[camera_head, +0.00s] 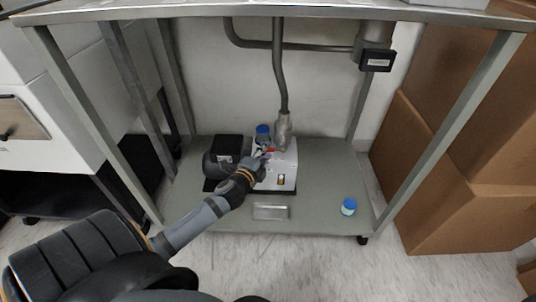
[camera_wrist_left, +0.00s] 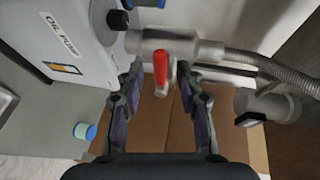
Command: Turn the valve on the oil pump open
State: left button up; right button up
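The oil pump (camera_head: 287,174), a white box with a black motor (camera_head: 222,156), stands on the lower shelf. Its labelled side also shows at the left of the wrist view (camera_wrist_left: 62,50). The valve has a red handle (camera_wrist_left: 160,68) on a metal pipe fitting (camera_wrist_left: 185,46); the handle shows small in the head view (camera_head: 271,150). My left gripper (camera_head: 264,155) is at the pump's top. In the wrist view its two fingers (camera_wrist_left: 160,78) are apart, one on each side of the red handle, with visible gaps. My right gripper is not in view.
A metal hose (camera_head: 280,75) rises from the fitting. Table legs frame the shelf. Cardboard boxes (camera_head: 460,190) stand at right.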

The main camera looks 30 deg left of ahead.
pick_arm(q)
jog(key=shift+x, duration=1.2)
jog(key=shift+c, duration=0.4)
grip_shut()
